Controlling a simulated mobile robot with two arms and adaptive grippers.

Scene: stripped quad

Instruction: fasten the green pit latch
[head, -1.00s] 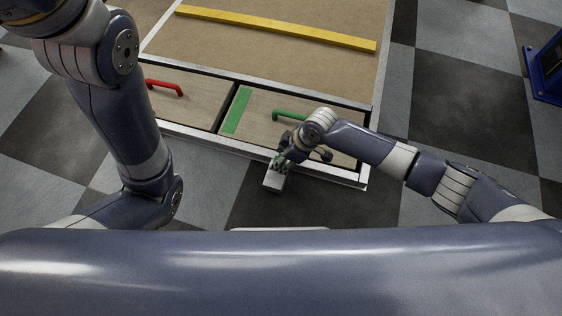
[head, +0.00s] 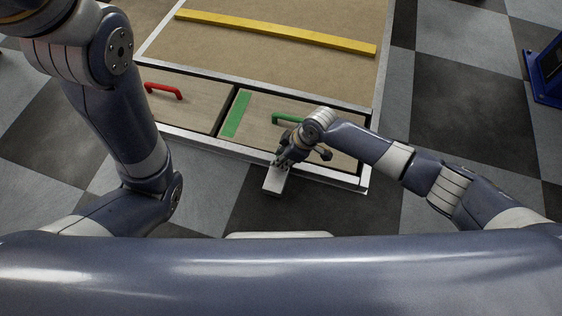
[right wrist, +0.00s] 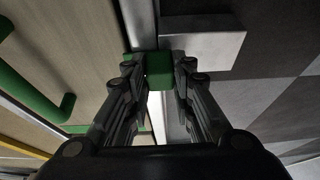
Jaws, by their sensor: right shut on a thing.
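The green pit latch (right wrist: 159,70) shows in the right wrist view as a small green block at the pale metal rim. My right gripper (right wrist: 160,78) has its two dark fingers on either side of the block and is shut on it. In the head view my right gripper (head: 282,161) is at the pit's front rim, and its fingers hide the latch. The green-handled lid (head: 260,132) lies flat in its frame behind the gripper. My left arm shows at the left, but its gripper is out of view.
A pale block (head: 275,181) juts out in front of the rim. A green handle (head: 287,118) and green strip (head: 236,114) are on the lid. A red handle (head: 163,90) is on the left lid, and a yellow bar (head: 275,31) lies behind. Checkered floor in front is clear.

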